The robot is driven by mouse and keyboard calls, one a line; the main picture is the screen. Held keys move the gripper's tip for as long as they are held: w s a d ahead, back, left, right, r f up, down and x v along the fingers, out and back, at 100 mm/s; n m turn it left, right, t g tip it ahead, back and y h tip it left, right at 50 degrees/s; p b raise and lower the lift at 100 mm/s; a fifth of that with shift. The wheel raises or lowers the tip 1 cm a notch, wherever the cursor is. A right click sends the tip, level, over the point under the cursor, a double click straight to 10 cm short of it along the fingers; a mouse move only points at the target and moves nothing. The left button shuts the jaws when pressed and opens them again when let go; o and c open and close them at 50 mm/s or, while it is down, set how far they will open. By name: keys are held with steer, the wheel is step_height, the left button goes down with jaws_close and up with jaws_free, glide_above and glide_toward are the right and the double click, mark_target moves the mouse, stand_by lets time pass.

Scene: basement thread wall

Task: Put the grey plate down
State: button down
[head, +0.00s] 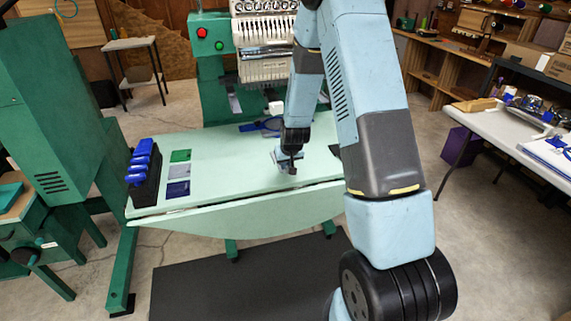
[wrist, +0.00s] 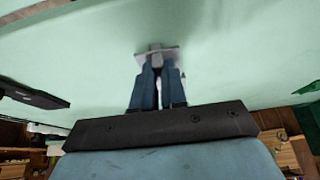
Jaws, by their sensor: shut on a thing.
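My gripper (head: 287,158) is over the pale green table, right of its middle, with its fingers pointing down. In the wrist view my gripper (wrist: 158,72) is shut on a small grey plate (wrist: 171,54), which has a grey grip block between the fingertips. The plate is close to the table top; I cannot tell whether it touches. On the table's left part lie a green square (head: 180,156), a grey-lavender square (head: 180,171) and a dark blue square (head: 178,189) in a column.
A black rack (head: 144,187) with blue handled pieces stands at the table's left end. A blue looped object (head: 268,125) lies at the back, before the embroidery machine (head: 262,45). The pale table (head: 232,165) is clear between the squares and my gripper.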

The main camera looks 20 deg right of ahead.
stand_by(0.3)
steer(key=c, duration=1.2)
jaws_free()
steer(key=shift+f, duration=0.1)
steer(key=s+f+v, duration=0.1)
steer(key=s+v, duration=0.2)
steer(key=v, duration=3)
steer(key=shift+t, duration=0.3)
steer(key=s+r, duration=0.3)
steer(key=s, duration=0.3)
steer(key=s+r, duration=0.3)
steer(key=s, duration=0.3)
steer(key=s+r, duration=0.3)
steer(key=s, duration=0.4)
steer(key=shift+r, duration=0.15)
